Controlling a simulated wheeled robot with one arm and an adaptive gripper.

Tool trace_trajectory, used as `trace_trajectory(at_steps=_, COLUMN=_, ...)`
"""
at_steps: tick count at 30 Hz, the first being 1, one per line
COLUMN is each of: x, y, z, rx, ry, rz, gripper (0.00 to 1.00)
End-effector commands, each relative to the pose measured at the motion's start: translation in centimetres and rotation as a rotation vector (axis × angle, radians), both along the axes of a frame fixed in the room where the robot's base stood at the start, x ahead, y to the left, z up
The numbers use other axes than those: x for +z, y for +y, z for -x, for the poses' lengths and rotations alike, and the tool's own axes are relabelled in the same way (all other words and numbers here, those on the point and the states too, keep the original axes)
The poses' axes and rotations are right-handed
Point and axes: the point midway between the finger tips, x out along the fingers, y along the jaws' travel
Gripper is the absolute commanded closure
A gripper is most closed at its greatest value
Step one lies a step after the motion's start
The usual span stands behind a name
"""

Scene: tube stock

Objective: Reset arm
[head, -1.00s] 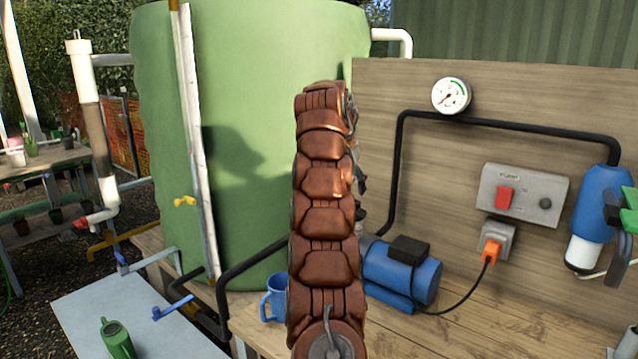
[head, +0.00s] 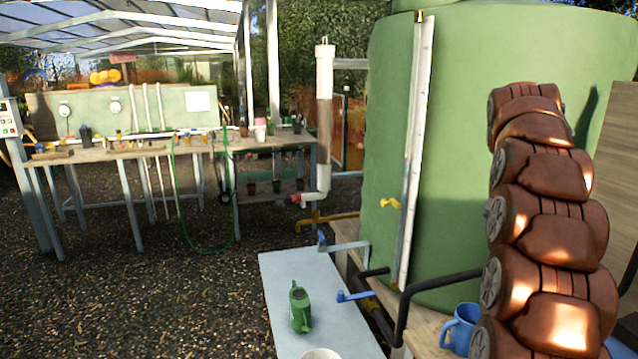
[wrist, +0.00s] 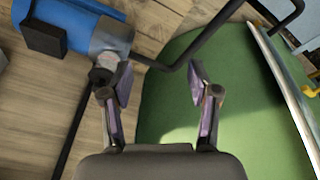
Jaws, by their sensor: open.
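My arm, a chain of copper-brown links, rises at the right of the head view in front of the green tank. My gripper (wrist: 160,85) shows in the wrist view with its two fingers apart and nothing between them. Behind the fingers in that view are the green tank (wrist: 185,80) and a wooden surface. A blue pump (wrist: 70,25) with a grey fitting lies at the upper left, close to the left finger in the picture. In the head view the gripper itself cannot be made out.
The tank (head: 450,150) stands beside a low grey table (head: 285,265) with a green watering can (head: 300,308). A blue mug (head: 462,328) is near my arm's lower links. Black pipes run past it. Gravel ground (head: 140,290) is clear at left, before long benches (head: 120,152).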

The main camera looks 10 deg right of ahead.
Motion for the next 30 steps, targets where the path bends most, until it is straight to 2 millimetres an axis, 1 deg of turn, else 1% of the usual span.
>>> trace_trajectory(at_steps=1, x=0.1, y=1.9, z=0.2, rx=0.043, ry=0.012, rz=-0.011, gripper=0.40)
trace_trajectory(at_steps=3, x=0.0, y=4.2, z=0.3, rx=0.100, ry=0.026, rz=-0.023, gripper=0.40)
trace_trajectory(at_steps=8, x=-0.7, y=9.3, z=1.3, rx=0.226, ry=0.059, rz=-0.051, gripper=0.40)
trace_trajectory(at_steps=12, x=-1.4, y=13.6, z=2.9, rx=0.331, ry=0.089, rz=-0.076, gripper=0.40)
trace_trajectory(at_steps=14, x=-1.7, y=15.5, z=3.7, rx=0.374, ry=0.099, rz=-0.085, gripper=0.40)
trace_trajectory(at_steps=18, x=-2.8, y=19.5, z=6.1, rx=0.473, ry=0.130, rz=-0.111, gripper=0.40)
trace_trajectory(at_steps=23, x=-4.3, y=23.7, z=9.3, rx=0.580, ry=0.163, rz=-0.138, gripper=0.40)
trace_trajectory(at_steps=27, x=-5.8, y=27.0, z=12.8, rx=0.665, ry=0.195, rz=-0.163, gripper=0.40)
trace_trajectory(at_steps=29, x=-6.5, y=28.3, z=14.3, rx=0.701, ry=0.208, rz=-0.175, gripper=0.40)
trace_trajectory(at_steps=30, x=-7.0, y=29.1, z=15.3, rx=0.723, ry=0.214, rz=-0.180, gripper=0.40)
